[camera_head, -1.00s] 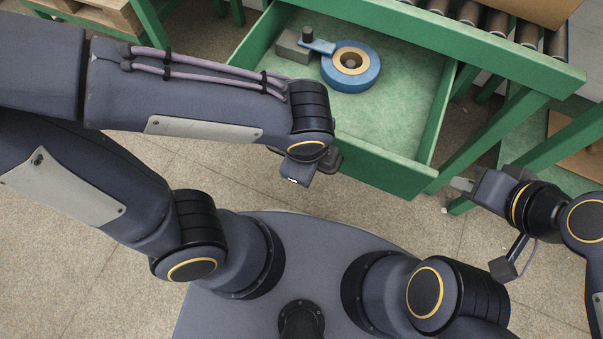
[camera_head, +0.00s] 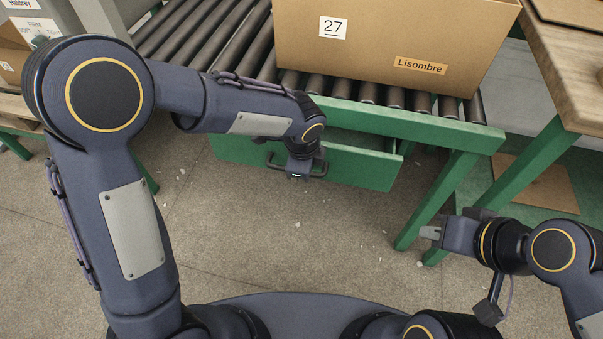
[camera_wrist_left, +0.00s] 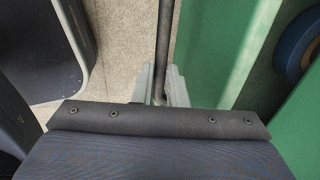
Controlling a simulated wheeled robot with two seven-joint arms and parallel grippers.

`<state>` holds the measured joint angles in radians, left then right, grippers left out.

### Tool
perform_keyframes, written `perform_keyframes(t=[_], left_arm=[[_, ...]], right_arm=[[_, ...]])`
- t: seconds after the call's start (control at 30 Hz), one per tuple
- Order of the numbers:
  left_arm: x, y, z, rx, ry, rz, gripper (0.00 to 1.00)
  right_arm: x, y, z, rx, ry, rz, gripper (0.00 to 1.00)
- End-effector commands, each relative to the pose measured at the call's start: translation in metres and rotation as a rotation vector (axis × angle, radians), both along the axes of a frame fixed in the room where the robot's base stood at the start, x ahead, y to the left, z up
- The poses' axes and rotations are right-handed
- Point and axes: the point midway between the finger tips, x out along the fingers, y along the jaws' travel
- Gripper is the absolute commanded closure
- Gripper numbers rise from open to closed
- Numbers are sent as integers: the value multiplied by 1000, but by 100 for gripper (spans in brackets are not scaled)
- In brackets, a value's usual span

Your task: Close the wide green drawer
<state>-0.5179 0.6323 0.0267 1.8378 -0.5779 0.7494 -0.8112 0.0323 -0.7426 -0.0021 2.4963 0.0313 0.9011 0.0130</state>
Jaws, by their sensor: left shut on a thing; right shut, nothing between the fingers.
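The wide green drawer (camera_head: 366,168) is under the roller conveyor. It stands a little open, with a narrow strip of its inside showing behind the front panel. My left gripper (camera_head: 299,170) is at the dark drawer handle (camera_head: 322,167) on that panel. In the left wrist view its fingers (camera_wrist_left: 161,88) are shut around the handle bar (camera_wrist_left: 165,35), with the green drawer front (camera_wrist_left: 215,50) to the right. Part of a blue round thing (camera_wrist_left: 298,42) shows inside the drawer there. My right gripper (camera_head: 431,232) is shut and empty, clear of the drawer, at the right.
A cardboard box (camera_head: 390,45) labelled "27" and "Lisombre" rests on the conveyor rollers (camera_head: 205,35). Green legs (camera_head: 440,205) stand between the drawer and my right gripper. A wooden tabletop (camera_head: 575,60) is at the right. The floor (camera_head: 300,245) before the drawer is clear.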

Motion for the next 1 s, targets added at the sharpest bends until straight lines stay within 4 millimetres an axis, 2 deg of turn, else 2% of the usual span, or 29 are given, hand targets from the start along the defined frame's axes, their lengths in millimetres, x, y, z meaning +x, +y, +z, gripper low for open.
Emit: perform_keyframes(t=[0.5,0.53,0.67,1.0], left_arm=[[4,-2,1,-2,-2,-1,100],[4,-2,1,-2,-2,-1,84],[4,-1,1,-1,-2,-1,67],[3,-1,5,-1,-2,0,66]], right_arm=[[0,0,2,0,0,0,100],[0,0,2,0,0,0,100],[0,0,2,0,0,0,100],[0,0,4,0,0,0,100]])
